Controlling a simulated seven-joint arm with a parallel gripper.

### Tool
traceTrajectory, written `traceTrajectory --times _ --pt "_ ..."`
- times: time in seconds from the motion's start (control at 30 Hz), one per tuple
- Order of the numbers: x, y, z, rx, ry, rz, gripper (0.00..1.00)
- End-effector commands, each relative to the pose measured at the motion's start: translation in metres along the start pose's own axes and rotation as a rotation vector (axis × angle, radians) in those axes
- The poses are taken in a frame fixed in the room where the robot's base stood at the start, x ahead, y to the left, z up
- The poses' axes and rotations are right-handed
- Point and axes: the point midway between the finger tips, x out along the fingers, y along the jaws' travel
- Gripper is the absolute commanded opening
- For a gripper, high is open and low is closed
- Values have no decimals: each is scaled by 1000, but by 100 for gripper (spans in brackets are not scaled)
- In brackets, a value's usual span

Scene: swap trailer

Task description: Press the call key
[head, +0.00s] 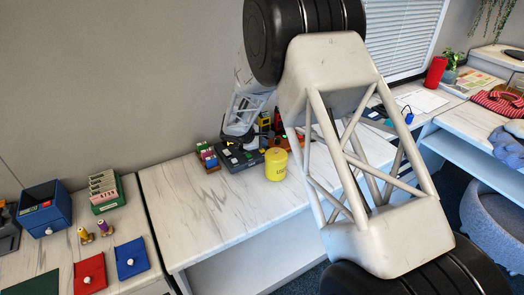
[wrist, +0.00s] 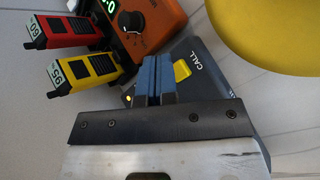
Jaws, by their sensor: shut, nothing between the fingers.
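The call key is a small yellow key (wrist: 182,70) beside the printed word CALL on a dark grey unit (wrist: 205,83) in the wrist view. My gripper (wrist: 154,66) is shut and empty, its blue fingers together over the unit, just left of the key in the picture. I cannot tell whether the fingertips touch the unit or hang above it. A small yellow light shows left of the fingers. In the head view a dark unit with keys (head: 240,160) sits on the white desk (head: 210,215), with my gripper partly hiding it.
A yellow canister (head: 276,164) stands close to the unit. An orange device (wrist: 150,25) with a knob, a red handset (wrist: 60,31) and a yellow handset (wrist: 85,72) are on the unit's other side. The desk front is clear.

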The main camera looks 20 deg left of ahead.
Motion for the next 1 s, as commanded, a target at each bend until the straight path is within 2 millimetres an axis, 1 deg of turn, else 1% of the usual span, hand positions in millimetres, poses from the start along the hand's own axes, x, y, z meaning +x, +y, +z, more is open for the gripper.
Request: traceTrajectory --times 0.53,1.0 --pt "-4 3 2 1 0 1 0" --pt "-26 19 18 1 1 1 0"
